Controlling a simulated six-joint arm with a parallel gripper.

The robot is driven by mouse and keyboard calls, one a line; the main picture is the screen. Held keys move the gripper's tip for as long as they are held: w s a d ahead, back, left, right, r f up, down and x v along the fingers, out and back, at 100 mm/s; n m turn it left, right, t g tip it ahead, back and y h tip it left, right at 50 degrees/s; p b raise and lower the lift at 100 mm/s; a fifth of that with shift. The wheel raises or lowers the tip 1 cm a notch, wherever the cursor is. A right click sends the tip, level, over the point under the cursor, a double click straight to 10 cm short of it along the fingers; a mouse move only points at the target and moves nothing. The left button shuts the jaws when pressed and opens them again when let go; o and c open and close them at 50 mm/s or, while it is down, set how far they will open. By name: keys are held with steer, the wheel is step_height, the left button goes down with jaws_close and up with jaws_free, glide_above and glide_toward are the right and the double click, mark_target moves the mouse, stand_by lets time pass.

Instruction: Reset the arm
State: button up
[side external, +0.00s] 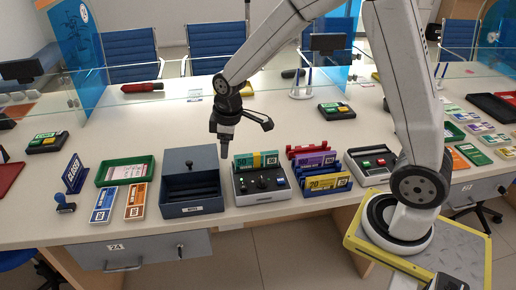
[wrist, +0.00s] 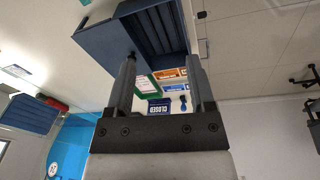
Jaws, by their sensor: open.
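My white arm reaches over the counter from its base at the right. My gripper (side external: 225,150) hangs above the counter, over the gap between the dark blue-grey box (side external: 192,190) and the grey button device (side external: 262,190). In the wrist view my gripper (wrist: 164,70) has its two dark fingers well apart with nothing held between them. The box shows close beyond the fingers in the wrist view (wrist: 110,40). The CLOSED sign (wrist: 158,107) shows farther off, between the fingers.
Left of the box are a green tray (side external: 103,176), blue and orange cards (side external: 136,201), the CLOSED sign and a blue stamp (side external: 64,203). Right of the device are holders with yellow (side external: 328,182) and purple note bundles. A clear panel (side external: 230,65) stands behind. Counter behind the box is clear.

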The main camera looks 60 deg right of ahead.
steer(key=s+m+t, duration=0.1)
steer(key=s+m, duration=0.5)
steer(key=s, duration=0.8)
steer(key=shift+s+f+m, duration=0.25)
steer(key=shift+m, duration=0.05)
